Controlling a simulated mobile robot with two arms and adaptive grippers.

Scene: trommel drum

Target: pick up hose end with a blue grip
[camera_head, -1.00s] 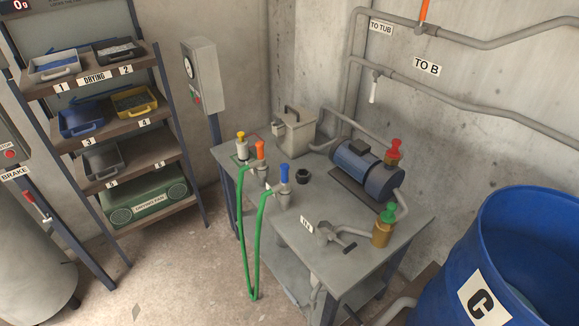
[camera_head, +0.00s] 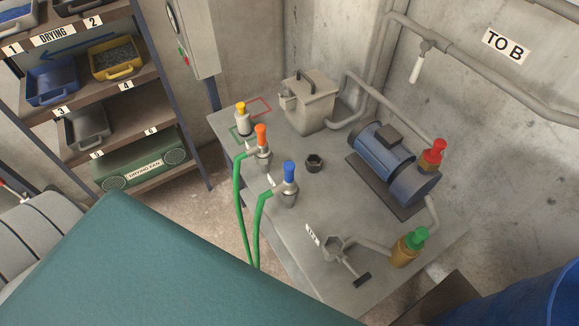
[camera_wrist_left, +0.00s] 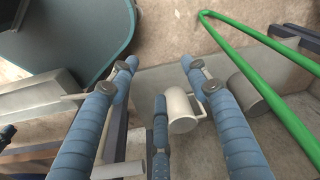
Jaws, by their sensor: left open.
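The hose end with a blue grip (camera_head: 289,173) stands upright on the grey table in the head view, its metal lower part below the grip. A green hose (camera_head: 258,218) runs from its side and hangs over the table's front edge. A second hose end with an orange grip (camera_head: 262,136) stands just behind and to the left, with its own green hose. My left gripper (camera_wrist_left: 158,64) shows in the left wrist view, its blue fingers apart and empty. A green hose (camera_wrist_left: 258,78) loops to its right there. Neither gripper shows in the head view.
On the table (camera_head: 325,212) are a yellow-topped bottle (camera_head: 242,119), a dark nut (camera_head: 314,162), a blue motor pump (camera_head: 390,165), red and green valves, and a grey box (camera_head: 309,103). Shelves stand left, a blue drum lower right. A teal surface (camera_head: 170,270) covers the lower left.

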